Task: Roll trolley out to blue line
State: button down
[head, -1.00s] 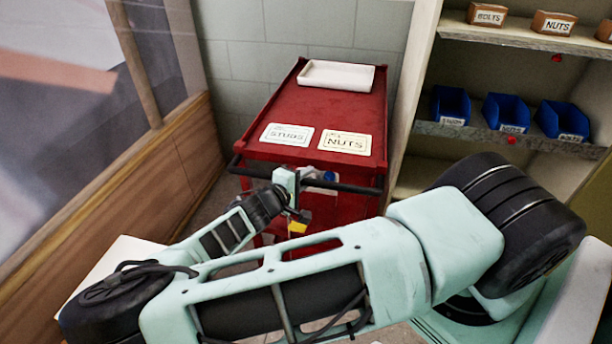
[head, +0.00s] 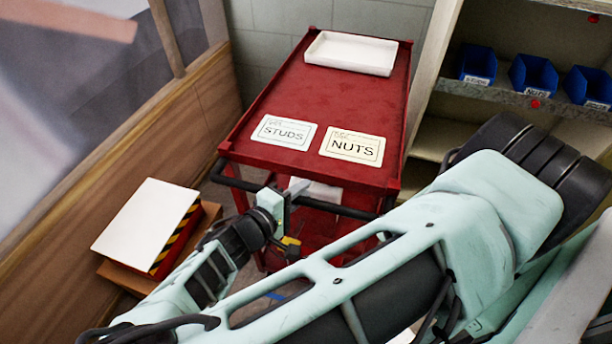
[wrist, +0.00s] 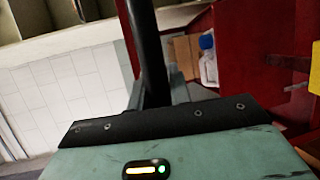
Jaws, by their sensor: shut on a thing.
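The red trolley (head: 270,105) stands in the aisle, with cards reading STUDS (head: 284,132) and NUTS (head: 353,147) and a white tray (head: 350,53) on its top. Its black handle bar (head: 345,209) runs across the near end and also shows in the wrist view (wrist: 147,45). My gripper (head: 281,204) is shut on the handle bar, left of its middle. The fingertips are partly hidden. A short blue strip (head: 279,292), which looks like the floor line, shows below the gripper. My arm hides most of the floor.
A wooden-based wall (head: 150,175) runs along the left. A white panel (head: 146,229) lies on a striped box (head: 178,240) beside it. A shelf unit with blue bins (head: 533,75) stands close on the right. A block wall (head: 270,45) is behind the trolley.

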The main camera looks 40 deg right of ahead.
jog(key=shift+s+a, duration=0.6)
jog(key=shift+a, duration=0.2)
jog(key=shift+s+a, duration=0.55)
jog(key=shift+a, duration=0.2)
jog(key=c, duration=1.3)
grip_release()
jog(key=v, duration=1.7)
jog(key=shift+a+b, duration=0.25)
jog(key=shift+b, duration=0.05)
